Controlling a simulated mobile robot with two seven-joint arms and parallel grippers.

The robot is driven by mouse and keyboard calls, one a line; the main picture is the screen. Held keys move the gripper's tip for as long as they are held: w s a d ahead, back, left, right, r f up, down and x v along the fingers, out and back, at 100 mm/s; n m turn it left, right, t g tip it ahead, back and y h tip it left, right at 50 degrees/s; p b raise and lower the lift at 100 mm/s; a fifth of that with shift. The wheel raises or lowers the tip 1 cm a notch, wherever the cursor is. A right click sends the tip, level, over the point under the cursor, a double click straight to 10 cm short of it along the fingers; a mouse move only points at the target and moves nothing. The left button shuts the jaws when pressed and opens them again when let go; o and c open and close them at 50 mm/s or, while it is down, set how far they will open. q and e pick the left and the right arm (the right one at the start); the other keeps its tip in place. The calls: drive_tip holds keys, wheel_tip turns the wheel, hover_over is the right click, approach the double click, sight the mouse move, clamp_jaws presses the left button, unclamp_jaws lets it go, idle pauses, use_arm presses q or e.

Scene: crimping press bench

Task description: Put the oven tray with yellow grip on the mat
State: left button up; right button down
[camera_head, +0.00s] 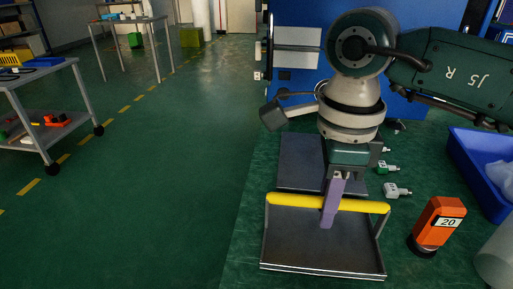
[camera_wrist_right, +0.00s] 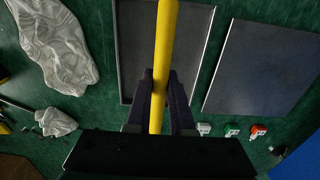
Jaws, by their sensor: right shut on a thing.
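The oven tray (camera_head: 290,245) is a shallow dark metal tray with a raised yellow grip (camera_head: 285,200) across it on side brackets. It is near the front of the green bench. My right gripper (camera_head: 331,210) has purple fingers and is shut around the middle of the yellow grip. In the right wrist view the grip (camera_wrist_right: 166,40) runs between the fingers (camera_wrist_right: 159,98), over the tray (camera_wrist_right: 132,45). Whether the tray touches the bench is unclear. A flat dark grey rectangle, apparently the mat (camera_head: 300,160), lies behind the tray; the wrist view shows it beside the tray (camera_wrist_right: 262,65). My left gripper is out of view.
Several small connectors (camera_head: 392,190) lie right of the mat. Crumpled pale wrapping (camera_wrist_right: 55,45) lies on the tray's other side in the wrist view.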

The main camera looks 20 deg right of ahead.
drive_tip(key=shift+f, duration=0.15)
drive_tip(key=c, duration=0.8)
unclamp_jaws()
